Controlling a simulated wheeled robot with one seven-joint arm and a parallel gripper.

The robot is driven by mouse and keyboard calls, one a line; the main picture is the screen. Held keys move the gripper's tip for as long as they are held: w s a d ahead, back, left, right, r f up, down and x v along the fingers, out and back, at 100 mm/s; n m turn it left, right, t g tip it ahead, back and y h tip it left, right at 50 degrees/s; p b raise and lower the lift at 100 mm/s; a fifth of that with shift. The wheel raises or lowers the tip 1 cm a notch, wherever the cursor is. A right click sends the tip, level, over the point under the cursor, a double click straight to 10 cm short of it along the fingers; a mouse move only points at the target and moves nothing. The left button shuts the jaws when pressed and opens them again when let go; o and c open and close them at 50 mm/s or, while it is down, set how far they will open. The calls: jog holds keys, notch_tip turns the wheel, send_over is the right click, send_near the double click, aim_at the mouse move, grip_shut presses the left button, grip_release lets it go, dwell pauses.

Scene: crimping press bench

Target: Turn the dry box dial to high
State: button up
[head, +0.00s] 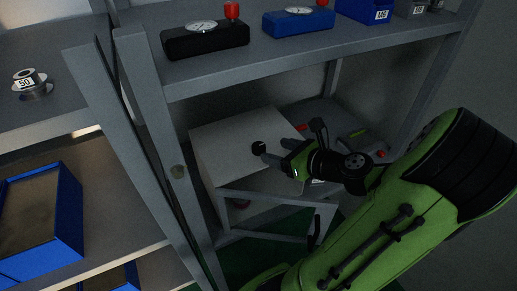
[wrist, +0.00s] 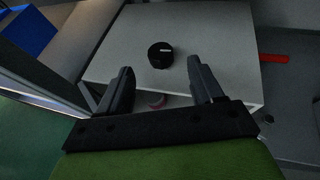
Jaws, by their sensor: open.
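The dry box (head: 225,135) is a pale grey box on the shelf below the gauges. Its black round dial (head: 258,147) is on the top face. In the wrist view the dial (wrist: 160,55) shows a short pale mark pointing right and slightly up; I see no readable scale around it. My gripper (head: 284,142) is open and empty, just right of the dial in the head view. In the wrist view its two fingers (wrist: 159,66) are spread to either side of the dial, with the dial just beyond the tips. No contact shows.
A grey framed door (head: 270,196) stands open at the front of the box. A grey rack post (head: 165,130) rises at left. The shelf above holds a black gauge block (head: 205,42) and a blue one (head: 298,22). A red object (wrist: 288,58) lies right of the box.

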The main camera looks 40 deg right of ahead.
aim_at(257, 145)
jog(key=b+x, duration=0.1)
jog(key=x, duration=0.7)
jog(key=shift+w+f+b, duration=0.1)
jog(key=shift+b, duration=0.2)
jog(key=c, duration=1)
jog(key=shift+o, duration=0.2)
jog(key=shift+n+y+p, duration=0.3)
jog(key=shift+p, duration=0.3)
